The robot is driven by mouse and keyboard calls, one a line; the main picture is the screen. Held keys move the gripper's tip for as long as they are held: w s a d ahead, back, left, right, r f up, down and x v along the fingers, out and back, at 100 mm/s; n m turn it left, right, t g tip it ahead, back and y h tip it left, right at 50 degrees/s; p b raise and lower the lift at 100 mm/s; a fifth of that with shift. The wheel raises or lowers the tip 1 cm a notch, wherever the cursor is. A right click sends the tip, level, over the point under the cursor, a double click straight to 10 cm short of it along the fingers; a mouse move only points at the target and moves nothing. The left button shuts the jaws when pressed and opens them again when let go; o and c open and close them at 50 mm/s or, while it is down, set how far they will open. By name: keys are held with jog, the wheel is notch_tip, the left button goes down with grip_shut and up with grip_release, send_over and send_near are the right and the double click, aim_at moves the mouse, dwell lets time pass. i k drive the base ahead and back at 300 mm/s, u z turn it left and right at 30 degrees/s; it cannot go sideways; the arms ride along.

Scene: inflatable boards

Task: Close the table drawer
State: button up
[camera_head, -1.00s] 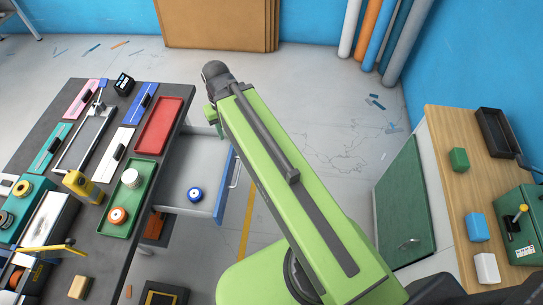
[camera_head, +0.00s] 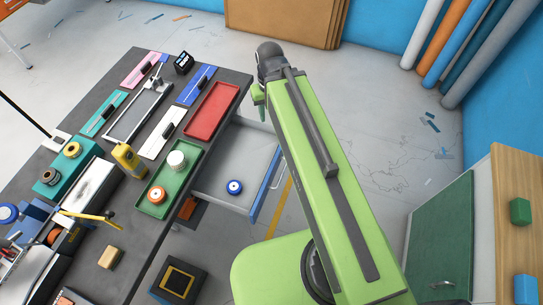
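The table drawer (camera_head: 224,190) stands pulled out from the right side of the dark work table (camera_head: 137,233). It has a grey inside, a blue front and a pale handle on the front. My green arm reaches from the lower right toward the drawer's far corner. My gripper (camera_head: 259,108) is partly seen at the arm's far end, near the far end of the drawer and the table's edge. Its fingers are mostly hidden by the arm, and I cannot tell whether it touches the drawer.
The table holds a red tray (camera_head: 212,111), a green tray (camera_head: 155,206) with rolls, a yellow bottle (camera_head: 129,161) and several tools. A black and yellow box (camera_head: 178,281) is below the table. A green-doored cabinet (camera_head: 440,245) stands at right. Floor beyond the drawer is clear.

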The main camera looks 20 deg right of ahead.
aim_at(249, 152)
jog(key=z, duration=0.35)
jog(key=k, duration=0.35)
jog(key=u, duration=1.65)
